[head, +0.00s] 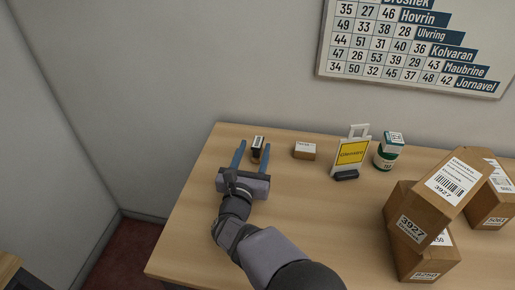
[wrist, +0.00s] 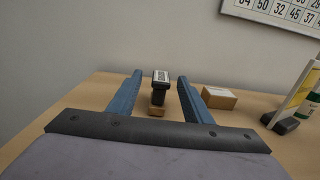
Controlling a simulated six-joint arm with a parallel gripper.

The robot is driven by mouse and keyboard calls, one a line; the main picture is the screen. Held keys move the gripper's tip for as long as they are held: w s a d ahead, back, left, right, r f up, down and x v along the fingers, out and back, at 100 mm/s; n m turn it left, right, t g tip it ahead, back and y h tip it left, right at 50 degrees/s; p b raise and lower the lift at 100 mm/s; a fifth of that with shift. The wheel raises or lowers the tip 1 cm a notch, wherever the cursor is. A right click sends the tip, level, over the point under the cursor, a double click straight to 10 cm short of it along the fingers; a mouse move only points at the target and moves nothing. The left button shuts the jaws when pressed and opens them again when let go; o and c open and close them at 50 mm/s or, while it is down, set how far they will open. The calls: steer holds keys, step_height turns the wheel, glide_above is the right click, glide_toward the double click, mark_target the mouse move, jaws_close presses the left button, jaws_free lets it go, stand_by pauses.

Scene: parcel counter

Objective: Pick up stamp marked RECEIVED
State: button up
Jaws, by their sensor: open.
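A small dark stamp (wrist: 160,84) with a pale label on top stands between my gripper's fingers in the wrist view. Its lower part is wooden brown. It also shows in the head view (head: 258,143) near the back left of the counter. The label is too small to read, so I cannot tell whether it says RECEIVED. My gripper (head: 252,151) has two blue fingers, open on either side of the stamp. In the wrist view my gripper (wrist: 160,77) shows gaps between each finger and the stamp.
A small cardboard box (head: 305,151) lies right of my gripper. Farther right are a yellow sign (head: 352,151) on a dark base, a green-and-white container (head: 388,152) and several stacked parcels (head: 420,255). The wooden counter (head: 330,225) is clear in front.

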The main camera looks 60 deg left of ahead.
steer(key=shift+p+x, duration=0.55)
steer(key=shift+x, duration=1.45)
steer(key=shift+d, duration=0.1)
steer(key=c, duration=1.1)
